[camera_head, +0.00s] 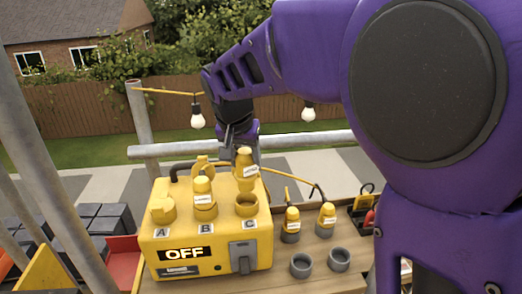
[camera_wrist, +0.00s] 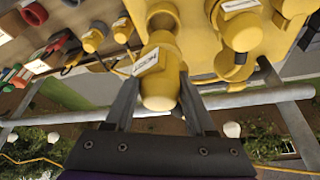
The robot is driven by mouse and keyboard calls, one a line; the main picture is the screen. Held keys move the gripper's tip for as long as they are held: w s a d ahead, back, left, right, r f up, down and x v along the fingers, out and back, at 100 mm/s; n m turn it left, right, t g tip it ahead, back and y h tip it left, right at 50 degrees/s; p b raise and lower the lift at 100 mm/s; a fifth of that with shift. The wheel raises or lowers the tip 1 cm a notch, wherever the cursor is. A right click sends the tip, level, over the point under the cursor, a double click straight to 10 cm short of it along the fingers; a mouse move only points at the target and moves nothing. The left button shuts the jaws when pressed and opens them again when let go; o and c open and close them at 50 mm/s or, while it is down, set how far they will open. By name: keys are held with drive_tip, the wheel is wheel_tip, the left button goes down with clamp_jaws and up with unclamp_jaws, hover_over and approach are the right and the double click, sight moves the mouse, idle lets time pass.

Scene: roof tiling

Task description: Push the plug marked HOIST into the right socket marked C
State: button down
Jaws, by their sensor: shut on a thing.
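My gripper (camera_wrist: 160,98) is shut on a yellow plug (camera_wrist: 163,72) whose white label appears to read HOIST. In the head view the plug (camera_head: 245,165) is roughly upright, just above socket C (camera_head: 246,207) on the yellow box (camera_head: 215,236). Socket C is a round yellow collar and also shows in the wrist view (camera_wrist: 162,14), beyond the plug's far end. Whether plug and collar touch is hard to tell. Another labelled yellow plug (camera_head: 204,192) stands in socket B. Socket A (camera_head: 162,210) is at the left of the box, with no plug visible in it.
The box front has an OFF sign (camera_head: 185,253) and a grey lever switch (camera_head: 243,256). Two yellow plugs (camera_head: 291,220) (camera_head: 326,216) and two grey rings (camera_head: 301,265) (camera_head: 339,259) are on the wooden bench at right. A scaffold rail (camera_head: 300,141) runs behind; bulbs hang above.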

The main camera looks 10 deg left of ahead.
sight(242, 170)
drive_tip(key=shift+w+f, duration=0.1)
drive_tip(key=shift+w, duration=0.05)
drive_tip(key=shift+f, duration=0.9)
drive_tip(key=shift+f+b, duration=1.3)
drive_tip(key=shift+f, duration=0.55)
drive_tip(key=shift+f+b, duration=0.6)
drive_tip(key=shift+b, duration=0.1)
drive_tip(key=c, duration=0.5)
unclamp_jaws()
drive_tip(key=shift+p+v, duration=2.1)
drive_tip(key=shift+v, duration=3.45)
drive_tip(key=shift+f, duration=0.1)
